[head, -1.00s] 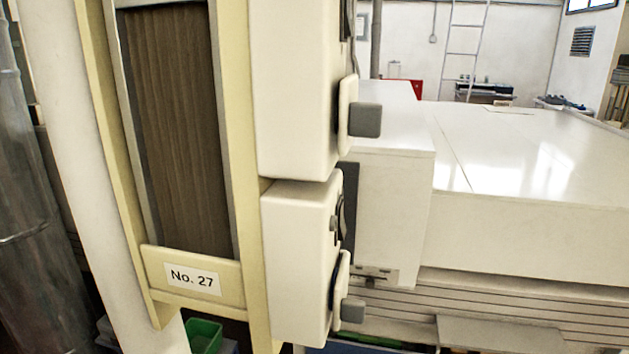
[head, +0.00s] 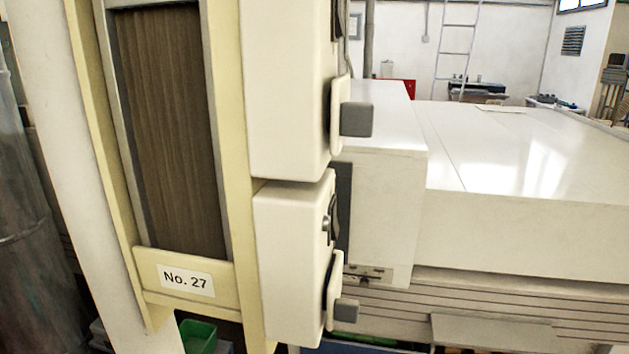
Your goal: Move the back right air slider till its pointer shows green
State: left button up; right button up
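Two cream boxes stand one above the other on a yellowish frame, an upper box (head: 287,85) and a lower box (head: 285,262). Each has a white plate with a grey block on its right side: an upper grey block (head: 357,119) and a lower grey block (head: 347,311). These look like sliders seen nearly edge-on. A round dark dial (head: 330,222) shows edge-on on the lower box. Its pointer and colours cannot be read. I cannot tell which slider is the back right one. Neither of my grippers is in view.
A panel labelled "No. 27" (head: 187,281) sits on the frame, left of the boxes. A long white machine housing (head: 520,230) fills the right. A green bin (head: 198,337) is low down. A ladder (head: 457,45) stands at the back wall.

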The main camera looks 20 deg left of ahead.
aim_at(364, 282)
jog(key=k+l+u, duration=0.15)
jog(key=u, duration=0.15)
jog(key=k+l+u, duration=0.15)
jog(key=u, duration=0.15)
jog(key=i+l+u, duration=0.25)
jog(key=l, duration=0.35)
jog(key=i+l+u, duration=0.1)
jog(key=i+l, duration=0.15)
jog(key=i+l+u, duration=0.15)
jog(key=l, duration=0.25)
